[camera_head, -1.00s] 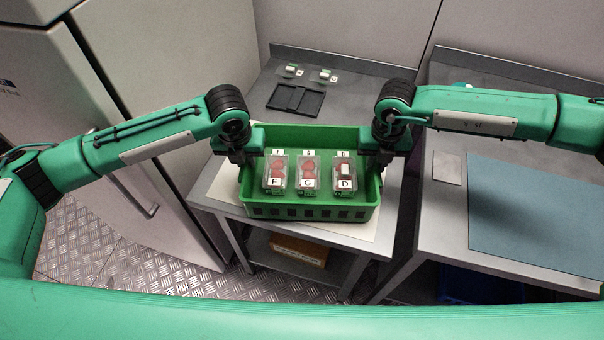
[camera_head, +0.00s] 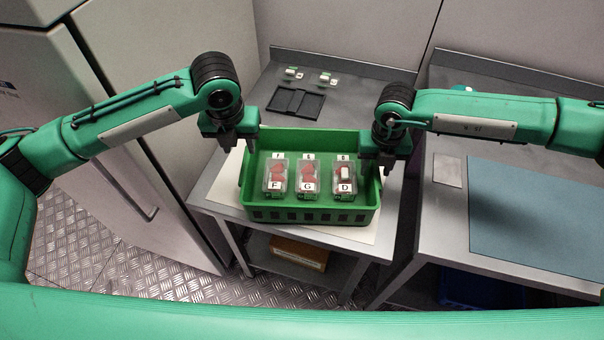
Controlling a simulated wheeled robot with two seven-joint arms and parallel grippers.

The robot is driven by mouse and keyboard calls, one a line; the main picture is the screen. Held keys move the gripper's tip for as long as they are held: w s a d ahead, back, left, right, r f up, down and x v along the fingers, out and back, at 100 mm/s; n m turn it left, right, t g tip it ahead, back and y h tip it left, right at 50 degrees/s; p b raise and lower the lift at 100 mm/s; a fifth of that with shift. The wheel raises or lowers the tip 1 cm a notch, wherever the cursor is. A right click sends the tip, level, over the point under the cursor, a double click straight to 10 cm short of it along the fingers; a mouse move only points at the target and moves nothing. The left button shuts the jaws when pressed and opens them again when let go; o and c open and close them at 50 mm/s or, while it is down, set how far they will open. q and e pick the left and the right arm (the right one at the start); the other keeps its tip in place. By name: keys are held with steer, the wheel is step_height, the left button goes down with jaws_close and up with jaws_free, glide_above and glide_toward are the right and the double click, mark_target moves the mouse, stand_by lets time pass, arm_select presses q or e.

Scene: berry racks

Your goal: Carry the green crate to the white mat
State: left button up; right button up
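The green crate (camera_head: 310,215) sits level on the white mat (camera_head: 350,235), which shows around it on the small grey table. Three clear boxes with red berries stand in the crate, labelled F (camera_head: 275,176), G (camera_head: 308,177) and D (camera_head: 344,179). My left gripper (camera_head: 233,147) is open and empty, above and left of the crate's left rim, apart from it. My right gripper (camera_head: 377,165) is at the crate's right rim, its fingers looking spread on either side of it. The rim between them is partly hidden.
A dark tray (camera_head: 296,103) and two small labelled items (camera_head: 327,79) lie at the table's back. A second table with a blue-grey mat (camera_head: 535,220) stands at the right. A tall cabinet (camera_head: 165,60) stands close on the left. A brown box (camera_head: 300,253) sits on the shelf below.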

steer(key=shift+r, duration=0.2)
arm_select(q)
steer(key=r, duration=0.3)
steer(key=shift+s+r, duration=0.25)
arm_select(e)
step_height(320, 180, up, 12)
steer(key=shift+f, duration=0.2)
